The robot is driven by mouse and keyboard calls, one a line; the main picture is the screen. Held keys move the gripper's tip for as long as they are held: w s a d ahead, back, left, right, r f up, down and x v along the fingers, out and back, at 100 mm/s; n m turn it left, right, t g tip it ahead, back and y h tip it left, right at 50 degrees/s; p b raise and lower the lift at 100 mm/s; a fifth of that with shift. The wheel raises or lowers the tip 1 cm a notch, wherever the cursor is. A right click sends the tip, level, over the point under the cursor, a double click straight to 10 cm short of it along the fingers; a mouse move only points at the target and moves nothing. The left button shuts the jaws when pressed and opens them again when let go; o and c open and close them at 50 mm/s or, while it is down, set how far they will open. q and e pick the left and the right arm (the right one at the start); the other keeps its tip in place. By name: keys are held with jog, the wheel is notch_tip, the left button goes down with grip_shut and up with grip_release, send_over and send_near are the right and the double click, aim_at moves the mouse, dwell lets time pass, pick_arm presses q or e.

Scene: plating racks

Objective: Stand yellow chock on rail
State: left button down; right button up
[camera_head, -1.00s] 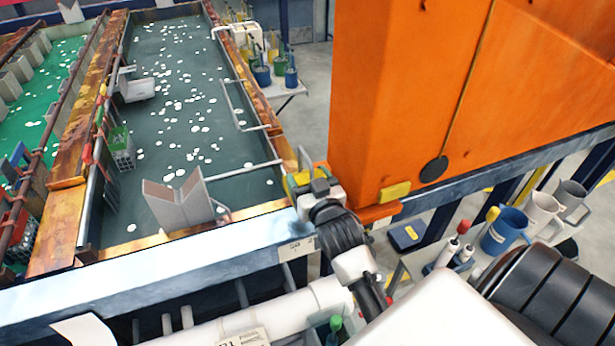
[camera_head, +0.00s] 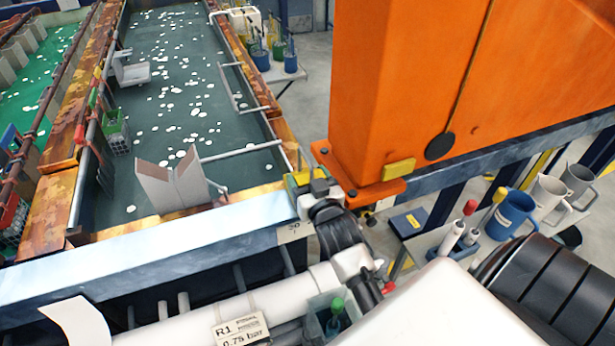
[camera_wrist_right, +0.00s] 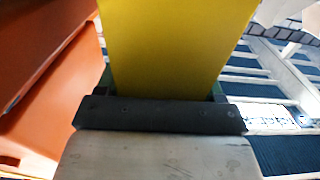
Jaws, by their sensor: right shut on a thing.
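My right gripper (camera_head: 308,186) is shut on the yellow chock (camera_head: 300,178), which shows only as a small yellow patch at the fingers in the head view. In the right wrist view the chock (camera_wrist_right: 165,45) is a broad yellow block rising from the dark fingers (camera_wrist_right: 160,114). The light steel rail (camera_head: 165,238) runs across the front of the tanks. The gripper appears at the rail's right end, beside the orange column; I cannot tell whether the chock touches the rail. My left gripper is out of view.
The large orange column (camera_head: 400,85) stands close right of the gripper, with a yellow block (camera_head: 398,171) at its foot. A grey V-shaped piece (camera_head: 172,188) stands at the near tank edge. Mugs, including a blue one (camera_head: 510,215), stand at right. White pipes run below the rail.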

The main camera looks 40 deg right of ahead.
jog(key=shift+r, duration=0.1)
jog(key=o, duration=1.2)
jog(key=shift+o, duration=0.8)
jog(key=shift+s+a+f, duration=0.1)
jog(key=shift+s+f, duration=0.15)
jog(key=shift+s, duration=0.2)
jog(key=b+v, duration=0.3)
jog(key=v, duration=0.7)
jog(key=shift+r, duration=0.2)
